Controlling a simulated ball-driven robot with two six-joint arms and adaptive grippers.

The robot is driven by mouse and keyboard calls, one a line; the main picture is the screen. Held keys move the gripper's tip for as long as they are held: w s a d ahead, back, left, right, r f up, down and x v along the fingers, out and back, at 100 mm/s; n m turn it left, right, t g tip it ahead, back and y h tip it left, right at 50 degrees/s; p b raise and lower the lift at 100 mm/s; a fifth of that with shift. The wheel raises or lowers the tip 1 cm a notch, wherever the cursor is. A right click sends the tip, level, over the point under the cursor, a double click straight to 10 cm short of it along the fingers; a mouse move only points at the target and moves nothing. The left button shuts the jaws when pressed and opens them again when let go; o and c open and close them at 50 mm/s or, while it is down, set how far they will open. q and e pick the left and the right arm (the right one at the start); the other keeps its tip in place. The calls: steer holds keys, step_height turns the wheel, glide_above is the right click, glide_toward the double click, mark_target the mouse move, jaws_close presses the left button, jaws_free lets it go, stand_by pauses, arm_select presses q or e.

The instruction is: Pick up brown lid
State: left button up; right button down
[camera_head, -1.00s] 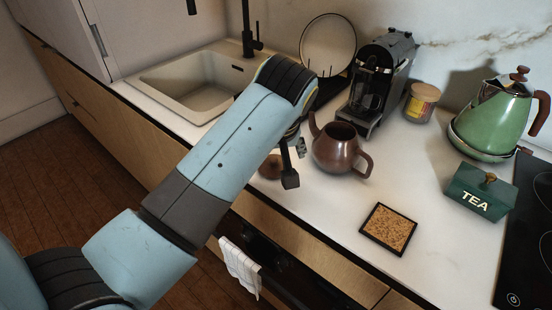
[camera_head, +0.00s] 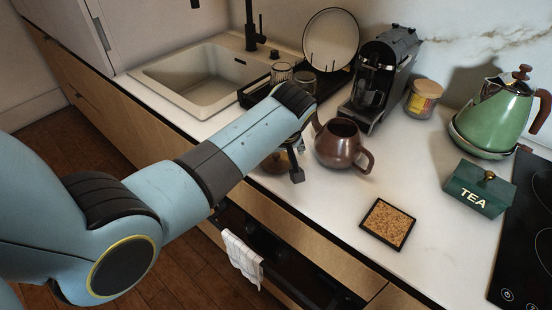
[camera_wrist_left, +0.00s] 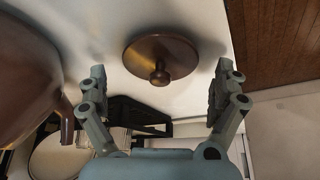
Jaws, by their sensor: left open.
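The brown lid (camera_wrist_left: 178,52) lies on the white counter with its round knob up. In the left wrist view it sits between and beyond the two fingers of my left gripper (camera_wrist_left: 165,92), which is open and empty. In the head view the lid (camera_head: 274,163) is partly hidden behind my left gripper (camera_head: 296,168), just left of the teapot. The brown teapot (camera_head: 341,147) stands open on the counter. Its side also shows at the left of the left wrist view (camera_wrist_left: 28,80). My right gripper is not in view.
A cork trivet (camera_head: 387,223) lies in front of the teapot. A coffee machine (camera_head: 379,75), a jar (camera_head: 423,99), a green kettle (camera_head: 493,118) and a green tea box (camera_head: 479,189) stand behind and right. The sink (camera_head: 201,82) is left. The counter between teapot and tea box is clear.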

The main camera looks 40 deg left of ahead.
arm_select(q)
steer(key=shift+f, duration=0.1)
steer(key=shift+c, duration=0.3)
steer(key=c, duration=1.2)
